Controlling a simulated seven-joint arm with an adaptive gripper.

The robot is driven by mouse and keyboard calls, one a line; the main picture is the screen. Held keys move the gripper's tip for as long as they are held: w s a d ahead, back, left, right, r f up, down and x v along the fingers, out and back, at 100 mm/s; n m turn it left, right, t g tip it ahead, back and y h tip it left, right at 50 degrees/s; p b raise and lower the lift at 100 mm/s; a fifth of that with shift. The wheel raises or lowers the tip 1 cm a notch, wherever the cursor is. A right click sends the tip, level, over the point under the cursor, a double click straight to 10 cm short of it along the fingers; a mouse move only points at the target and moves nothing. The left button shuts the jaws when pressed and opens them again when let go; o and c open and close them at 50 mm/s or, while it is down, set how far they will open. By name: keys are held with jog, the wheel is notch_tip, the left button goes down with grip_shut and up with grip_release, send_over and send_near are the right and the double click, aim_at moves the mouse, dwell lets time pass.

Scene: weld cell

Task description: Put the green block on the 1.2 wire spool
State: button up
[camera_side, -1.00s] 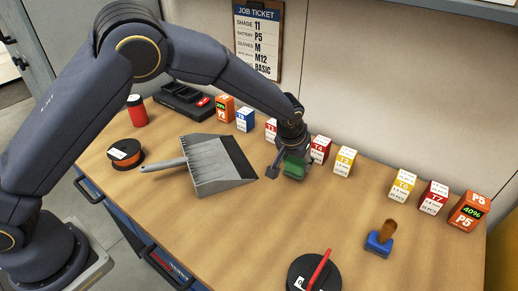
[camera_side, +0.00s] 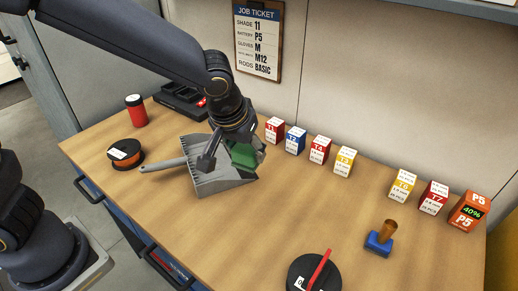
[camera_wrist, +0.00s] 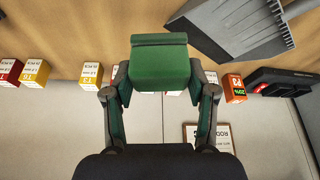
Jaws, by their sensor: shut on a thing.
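The green block (camera_side: 243,156) is in my gripper (camera_side: 226,159), held above the right part of the dustpan in the side view. In the wrist view the block (camera_wrist: 160,66) sits between the two fingers of my gripper (camera_wrist: 160,90). A wire spool (camera_side: 125,150), black with orange wire and a white label, lies at the left of the bench, apart from the block. A black round item (camera_side: 306,266) with a red bar across it and a white label lies at the front edge. I cannot read either label's size.
A grey dustpan (camera_side: 222,181) lies under the block, its handle pointing towards the orange spool. A red can (camera_side: 136,112) and a black charger (camera_side: 180,100) stand behind. Several labelled boxes (camera_side: 320,149) line the back. A blue stamp (camera_side: 379,241) stands right. Front centre is clear.

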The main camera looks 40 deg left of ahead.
jog(key=s+a+r+n+g+y, duration=0.25)
jog(key=s+a+n, duration=0.7)
jog(key=a, duration=0.65)
jog(key=s+a+r+n+g+y, duration=0.1)
jog(key=s+a+r+n+g, duration=0.15)
jog(key=s+a+n, duration=0.75)
jog(key=m, duration=0.4)
send_near(120, 146)
jog(key=shift+s+a+f, duration=0.2)
jog(key=shift+s+a, duration=0.35)
jog(key=shift+a, duration=0.1)
jog(key=shift+w+f, duration=0.15)
jog(key=shift+f, duration=0.05)
jog(key=shift+w+a+f, duration=0.1)
jog(key=shift+f, duration=0.8)
jog(key=shift+w+a+f, duration=0.1)
jog(key=shift+w+f, duration=0.05)
jog(key=shift+f, duration=0.8)
jog(key=shift+f, duration=0.15)
jog(key=o, duration=1.1)
jog(key=shift+o, duration=0.2)
